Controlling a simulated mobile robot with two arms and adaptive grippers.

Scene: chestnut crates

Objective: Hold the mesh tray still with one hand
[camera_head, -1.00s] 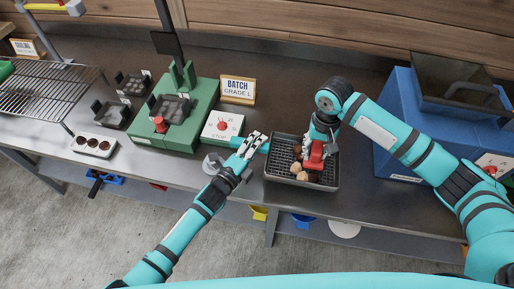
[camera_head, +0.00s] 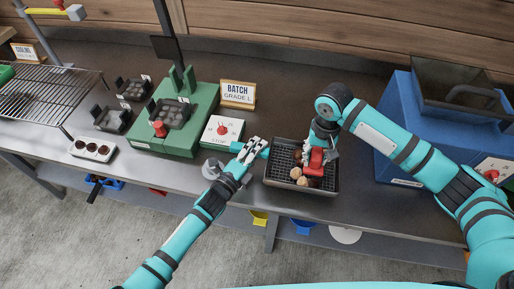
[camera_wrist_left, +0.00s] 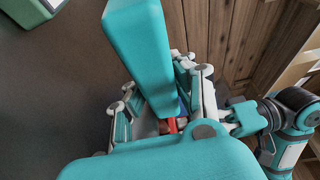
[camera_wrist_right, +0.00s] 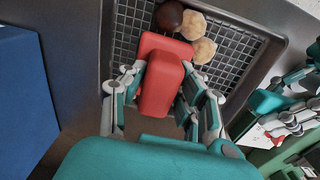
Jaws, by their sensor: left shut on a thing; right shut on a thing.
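The mesh tray (camera_head: 300,190) is a dark, rimmed tray on the bench in the head view. My left gripper (camera_head: 254,148) is at its left side, shut on a teal bar (camera_wrist_left: 140,55). My right gripper (camera_head: 320,145) is over the tray, shut on a red block-shaped tool (camera_wrist_right: 162,85). The tool's wider end is at the mesh. Pale chestnuts (camera_wrist_right: 203,50) and a dark one (camera_wrist_right: 169,17) lie on the mesh beside it. The gripper and tool hide part of the mesh.
A blue machine (camera_head: 395,150) stands to the right. The bench's front edge is close to the tray.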

